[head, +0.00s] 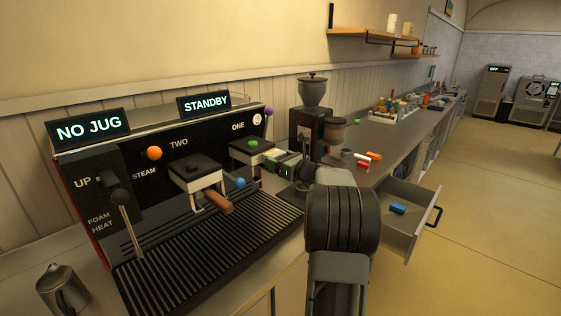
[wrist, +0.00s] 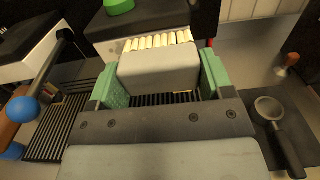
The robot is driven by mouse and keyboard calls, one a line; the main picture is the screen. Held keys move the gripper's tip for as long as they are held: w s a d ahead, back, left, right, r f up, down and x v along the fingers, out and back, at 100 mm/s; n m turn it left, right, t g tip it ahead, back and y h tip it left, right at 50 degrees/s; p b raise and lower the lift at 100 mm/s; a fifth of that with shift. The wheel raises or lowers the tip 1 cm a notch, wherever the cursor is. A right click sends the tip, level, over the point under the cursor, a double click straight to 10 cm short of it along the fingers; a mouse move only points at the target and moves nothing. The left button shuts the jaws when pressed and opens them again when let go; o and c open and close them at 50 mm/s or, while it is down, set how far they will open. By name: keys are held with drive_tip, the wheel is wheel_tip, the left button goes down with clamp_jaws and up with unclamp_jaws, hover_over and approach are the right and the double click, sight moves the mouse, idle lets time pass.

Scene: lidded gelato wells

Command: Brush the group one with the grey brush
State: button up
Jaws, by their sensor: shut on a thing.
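My gripper (wrist: 161,80) is shut on the grey brush (wrist: 160,66), its green fingers on either side of the block. The cream bristles (wrist: 158,41) point away from my wrist toward group one. Group one (wrist: 150,17) has a dark top with a green knob and a pale lower part. It also shows in the head view (head: 250,154) under the word ONE, right of group two (head: 195,172). My gripper (head: 287,160) is just right of group one there. Whether the bristles touch it, I cannot tell.
A portafilter with a brown handle (head: 218,202) sits at group two. A grinder (head: 313,125) stands right of the machine. The steam wand (head: 131,230) and a metal jug (head: 62,288) are at left. An open drawer (head: 405,232) holds a blue item. Another portafilter (wrist: 272,112) lies on the counter.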

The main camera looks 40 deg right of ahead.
drive_tip(key=shift+w, duration=0.25)
drive_tip(key=shift+a, duration=0.1)
